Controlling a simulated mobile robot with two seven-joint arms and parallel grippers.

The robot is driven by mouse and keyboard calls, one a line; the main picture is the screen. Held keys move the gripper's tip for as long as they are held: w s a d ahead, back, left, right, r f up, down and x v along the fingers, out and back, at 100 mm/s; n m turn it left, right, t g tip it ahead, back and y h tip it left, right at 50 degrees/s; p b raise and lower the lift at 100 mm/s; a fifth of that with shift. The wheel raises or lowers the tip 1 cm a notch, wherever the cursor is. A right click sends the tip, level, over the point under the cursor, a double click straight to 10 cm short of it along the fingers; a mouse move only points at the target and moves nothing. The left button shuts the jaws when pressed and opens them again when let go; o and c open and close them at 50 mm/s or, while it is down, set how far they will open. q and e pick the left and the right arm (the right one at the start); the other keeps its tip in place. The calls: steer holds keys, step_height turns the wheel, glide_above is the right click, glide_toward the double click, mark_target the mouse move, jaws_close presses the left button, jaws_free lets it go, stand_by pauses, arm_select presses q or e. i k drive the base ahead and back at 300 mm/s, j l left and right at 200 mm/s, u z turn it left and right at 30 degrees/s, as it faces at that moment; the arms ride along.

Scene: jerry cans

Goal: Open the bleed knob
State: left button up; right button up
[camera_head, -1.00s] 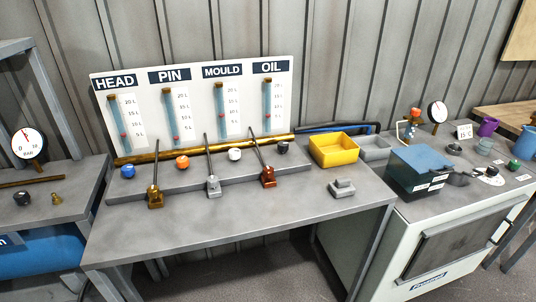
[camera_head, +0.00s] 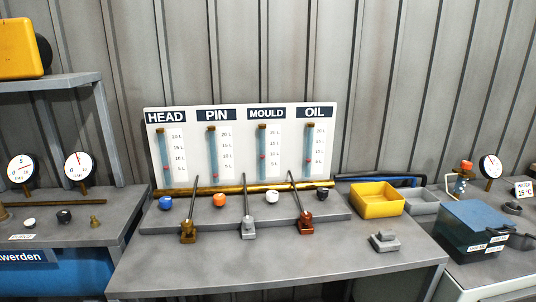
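Several small round knobs are in view, and none is legibly marked as the bleed knob. On the left bench, a white knob (camera_head: 29,223) and a black knob (camera_head: 64,216) sit near a brass fitting (camera_head: 95,221). On the middle bench, a blue knob (camera_head: 166,203), an orange knob (camera_head: 193,199), a white knob (camera_head: 272,197) and a black knob (camera_head: 323,193) line up below the gauge board (camera_head: 240,118). Neither of my grippers is in view.
Three upright levers, including a red-brown one (camera_head: 306,222), stand before the board. Two pressure gauges (camera_head: 80,171) stand on the left bench. A yellow bin (camera_head: 377,203) and blue box (camera_head: 477,232) are at right. The middle bench front (camera_head: 270,262) is mostly clear.

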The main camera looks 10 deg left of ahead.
mark_target(465, 165)
steer(key=z, duration=1.25)
